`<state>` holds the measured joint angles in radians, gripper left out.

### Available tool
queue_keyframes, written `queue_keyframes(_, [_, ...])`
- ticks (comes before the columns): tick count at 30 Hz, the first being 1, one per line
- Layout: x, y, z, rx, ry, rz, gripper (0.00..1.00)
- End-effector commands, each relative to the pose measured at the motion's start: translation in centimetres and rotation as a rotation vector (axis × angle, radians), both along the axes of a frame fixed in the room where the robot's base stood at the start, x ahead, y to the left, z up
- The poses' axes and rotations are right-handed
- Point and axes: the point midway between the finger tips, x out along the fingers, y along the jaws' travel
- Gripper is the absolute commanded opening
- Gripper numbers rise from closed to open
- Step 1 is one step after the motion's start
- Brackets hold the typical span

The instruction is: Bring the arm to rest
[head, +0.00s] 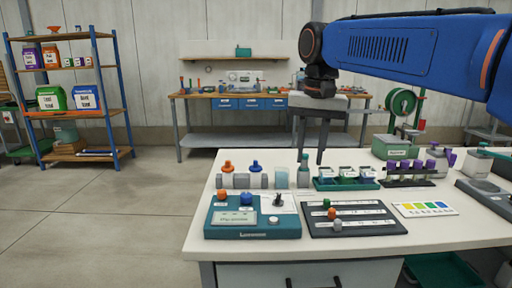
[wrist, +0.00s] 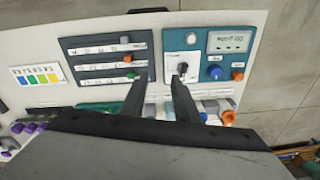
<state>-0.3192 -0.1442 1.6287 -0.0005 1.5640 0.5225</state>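My blue arm (head: 410,50) reaches in from the right over the white table (head: 440,225). My gripper (head: 308,156) hangs from it, fingers down, above the back of the table. Its two dark fingers stand apart with nothing between them. In the wrist view, my gripper (wrist: 158,78) also shows an empty gap, seen over the space between the black slider panel (wrist: 108,80) and the teal control box (wrist: 196,40). In the head view, the control box (head: 252,233) and slider panel (head: 385,224) lie in front of and below the fingers. No contact shows.
Orange and blue valves (head: 228,168), a green rack of small jars (head: 345,184) and a dark rack with purple caps (head: 408,183) line the table's back. A colour card (head: 424,209) and grey scale (head: 488,190) lie right. The floor left is clear.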

Motion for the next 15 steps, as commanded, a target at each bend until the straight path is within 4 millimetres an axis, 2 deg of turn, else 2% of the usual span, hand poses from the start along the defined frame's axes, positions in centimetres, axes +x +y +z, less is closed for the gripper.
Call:
queue_keyframes(1, [-1.3,-1.3,-0.8,0.002,-0.015,0.004,0.28])
queue_keyframes(6, [-5.0,-4.8,-3.9,0.005,-0.072,0.04,0.28])
queue_keyframes(15, [-12.0,-9.8,-10.9,-0.009,-0.175,0.1,0.28])
